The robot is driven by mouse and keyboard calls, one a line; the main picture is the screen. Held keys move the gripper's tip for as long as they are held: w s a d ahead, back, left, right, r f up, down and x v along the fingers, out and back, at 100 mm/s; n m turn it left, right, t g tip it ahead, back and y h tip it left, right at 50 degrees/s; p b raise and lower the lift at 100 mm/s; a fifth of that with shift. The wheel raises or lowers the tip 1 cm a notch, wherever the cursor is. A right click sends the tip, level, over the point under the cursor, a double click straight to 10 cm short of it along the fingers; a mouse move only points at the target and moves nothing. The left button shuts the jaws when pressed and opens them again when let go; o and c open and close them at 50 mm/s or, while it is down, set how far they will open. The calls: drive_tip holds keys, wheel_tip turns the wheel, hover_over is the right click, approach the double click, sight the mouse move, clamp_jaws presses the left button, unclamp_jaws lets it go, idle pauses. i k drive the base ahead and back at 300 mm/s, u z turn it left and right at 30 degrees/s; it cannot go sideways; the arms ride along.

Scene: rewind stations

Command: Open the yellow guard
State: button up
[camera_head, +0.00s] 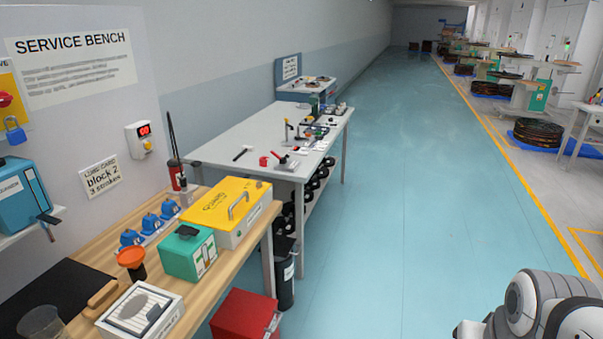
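The yellow guard (228,202) is a flat yellow lid with dark lettering and a grey bar handle (238,205). It lies shut on a pale box (249,228) at the right end of the wooden service bench. What is under it is hidden. Part of my white and grey arm shows at the bottom right, well apart from the guard. My gripper is not in view.
Left of the guard are several blue-capped items (150,222), a green box (187,250), an orange funnel (131,260) and a white box (139,311). A red box (246,315) stands on the floor by the bench. The blue aisle floor (385,230) is clear.

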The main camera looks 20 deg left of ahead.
sight(224, 207)
drive_tip(key=u, duration=0.5)
drive_tip(key=i, duration=1.4)
drive_tip(key=u, duration=1.15)
drive_tip(key=i, duration=0.4)
drive_tip(key=u, duration=0.15)
drive_tip(key=k, duration=0.7)
drive_tip(key=u, duration=0.2)
drive_tip(key=i, duration=0.75)
drive_tip(key=z, duration=0.1)
